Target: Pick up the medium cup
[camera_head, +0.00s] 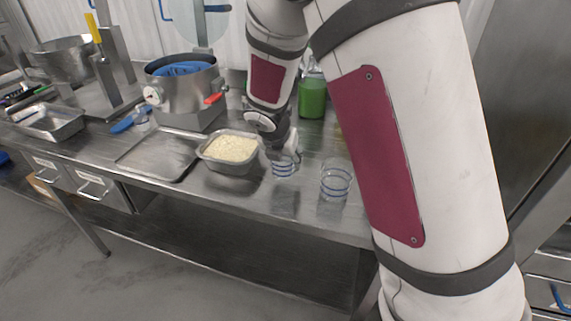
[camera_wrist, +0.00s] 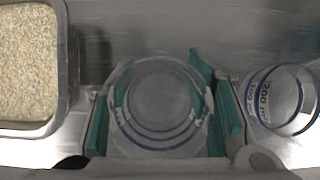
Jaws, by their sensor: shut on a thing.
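The cup in my grasp (camera_head: 285,167) is clear with blue rings; in the wrist view the cup (camera_wrist: 160,105) is seen from above between the green-padded fingers. My gripper (camera_head: 281,152) is shut on it, one finger on each side; the gripper also shows in the wrist view (camera_wrist: 160,120). I cannot tell whether its base touches the table. Another clear cup with blue rings (camera_head: 335,181) stands to the right, looking larger; in the wrist view this cup (camera_wrist: 283,97) has "200" markings.
A metal pan of rice (camera_head: 231,135) is close on the left; the wrist view shows its edge (camera_wrist: 63,60). An empty tray (camera_head: 158,156), a pot (camera_head: 187,84) and a green container (camera_head: 312,98) stand on the steel table. The table's front edge is near the cups.

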